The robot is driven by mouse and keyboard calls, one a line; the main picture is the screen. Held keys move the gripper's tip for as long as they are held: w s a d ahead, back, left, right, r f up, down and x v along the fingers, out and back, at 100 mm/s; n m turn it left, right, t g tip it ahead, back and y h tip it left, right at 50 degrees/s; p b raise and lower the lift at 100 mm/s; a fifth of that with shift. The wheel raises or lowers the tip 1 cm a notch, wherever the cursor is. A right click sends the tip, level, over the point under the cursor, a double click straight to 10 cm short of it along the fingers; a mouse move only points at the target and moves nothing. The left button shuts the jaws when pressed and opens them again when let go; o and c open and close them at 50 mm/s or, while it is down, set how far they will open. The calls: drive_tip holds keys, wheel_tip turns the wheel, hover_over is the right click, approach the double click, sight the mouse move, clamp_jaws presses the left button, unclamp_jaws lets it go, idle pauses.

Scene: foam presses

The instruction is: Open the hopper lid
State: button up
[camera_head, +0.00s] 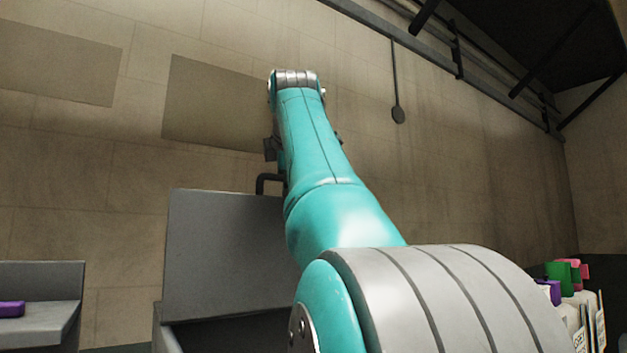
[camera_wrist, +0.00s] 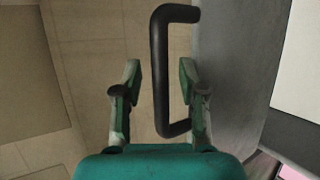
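The hopper lid (camera_head: 220,245) is a flat grey panel standing raised and nearly upright above the hopper (camera_head: 166,335). Below it the dark hopper opening shows, partly hidden by my arm. The lid's black bar handle (camera_head: 262,184) sticks up at its top edge. The fingers are spread, with visible gaps on both sides of the bar. The lid (camera_wrist: 232,75) fills the area right of the handle. In the head view my arm hides most of the gripper.
A grey ledge (camera_head: 45,310) with a purple block (camera_head: 11,309) stands at the lower left. Green (camera_head: 558,271), pink and purple items sit at the lower right beside my arm. A tiled wall (camera_head: 230,40) is behind, with dark pipes and beams at the upper right.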

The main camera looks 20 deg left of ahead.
drive_tip(key=v, duration=1.2)
idle(0.6)
